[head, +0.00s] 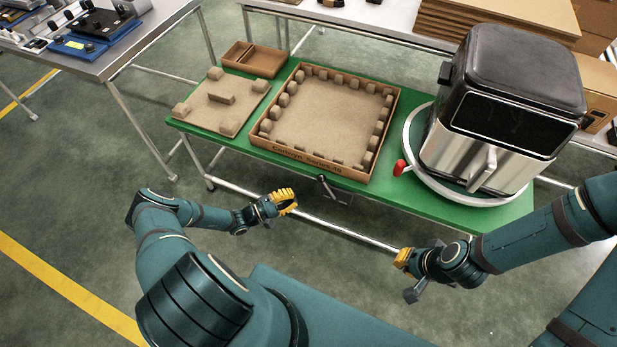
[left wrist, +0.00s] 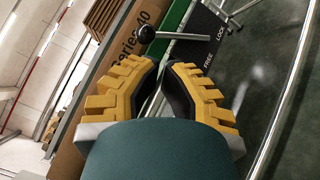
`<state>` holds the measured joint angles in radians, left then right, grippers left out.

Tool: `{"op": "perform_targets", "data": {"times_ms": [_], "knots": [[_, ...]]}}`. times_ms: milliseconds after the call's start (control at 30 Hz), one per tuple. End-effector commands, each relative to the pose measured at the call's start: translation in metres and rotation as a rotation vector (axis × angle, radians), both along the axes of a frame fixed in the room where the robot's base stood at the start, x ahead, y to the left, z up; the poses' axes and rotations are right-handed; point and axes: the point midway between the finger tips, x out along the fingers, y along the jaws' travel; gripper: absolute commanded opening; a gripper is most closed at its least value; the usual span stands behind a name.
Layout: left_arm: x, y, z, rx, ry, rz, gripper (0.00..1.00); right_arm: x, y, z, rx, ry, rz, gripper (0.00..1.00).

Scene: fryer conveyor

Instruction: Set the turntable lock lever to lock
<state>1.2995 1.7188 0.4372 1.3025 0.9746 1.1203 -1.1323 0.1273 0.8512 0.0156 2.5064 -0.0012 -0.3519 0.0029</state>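The lock lever (head: 322,180) is on a dark plate (head: 341,194) at the green table's front edge. In the left wrist view its black ball knob (left wrist: 147,35) and metal rod (left wrist: 182,36) lie just beyond my fingertips, apart from them. The plate there reads FREE and LOCK; I cannot tell which setting the lever is on. My left gripper (head: 288,200) is left of the lever, its fingers (left wrist: 161,66) drawn together with nothing between them. My right gripper (head: 402,258) is right of the lever, away from it; its finger opening is unclear. The turntable (head: 412,128) carries the fryer.
A silver and black air fryer (head: 457,148) stands on the turntable, which has a red knob (head: 400,167). A cardboard tray (head: 322,164) lies behind the lever. A metal rail (head: 345,230) runs below the table front. Open floor lies before the table.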

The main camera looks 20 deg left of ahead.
Motion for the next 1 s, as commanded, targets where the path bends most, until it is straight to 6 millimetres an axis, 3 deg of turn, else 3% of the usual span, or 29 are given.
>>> {"op": "perform_targets", "data": {"times_ms": [100,300,733,1000], "knots": [[-0.007,0.035,-0.008,-0.013,-0.068,0.143,0.00,0.000,0.000,-0.001,0.000,-0.001,0.000,0.00],[-0.012,0.057,-0.010,-0.011,-0.116,0.233,0.00,0.001,0.000,-0.001,0.000,-0.001,0.000,0.00],[-0.007,0.054,-0.009,-0.011,-0.116,0.229,0.00,0.000,0.000,-0.002,0.000,-0.001,0.000,0.00],[0.032,0.033,0.000,-0.012,-0.116,0.226,0.00,0.001,0.000,-0.004,0.000,-0.002,-0.001,0.00]]}}
